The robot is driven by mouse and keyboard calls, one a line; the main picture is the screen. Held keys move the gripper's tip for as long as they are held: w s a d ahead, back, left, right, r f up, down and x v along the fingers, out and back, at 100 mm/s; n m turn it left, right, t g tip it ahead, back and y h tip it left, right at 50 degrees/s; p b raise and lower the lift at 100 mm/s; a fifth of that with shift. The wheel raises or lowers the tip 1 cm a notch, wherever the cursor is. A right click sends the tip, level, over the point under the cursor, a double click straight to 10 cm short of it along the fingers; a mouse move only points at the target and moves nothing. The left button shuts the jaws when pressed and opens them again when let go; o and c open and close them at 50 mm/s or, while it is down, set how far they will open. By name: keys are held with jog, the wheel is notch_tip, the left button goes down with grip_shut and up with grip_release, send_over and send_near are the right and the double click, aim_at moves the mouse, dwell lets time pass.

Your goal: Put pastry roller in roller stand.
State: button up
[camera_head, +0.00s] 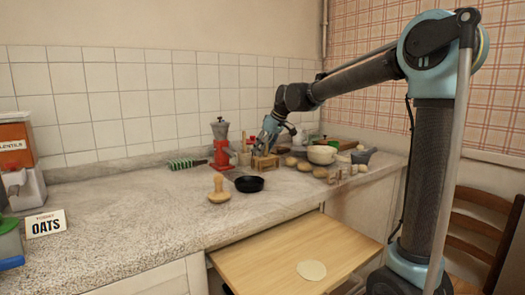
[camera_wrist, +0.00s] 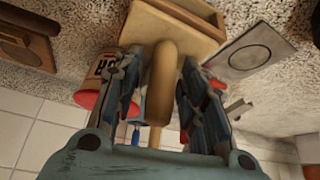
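The pastry roller (camera_wrist: 162,85) is a pale wooden cylinder with a thinner handle. In the head view my gripper (camera_head: 268,138) is low over the small wooden stand (camera_head: 264,162) near the wall; the roller is hard to make out there.
The counter's left middle (camera_head: 130,215) is clear.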

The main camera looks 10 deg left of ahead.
jog(key=v, duration=1.2)
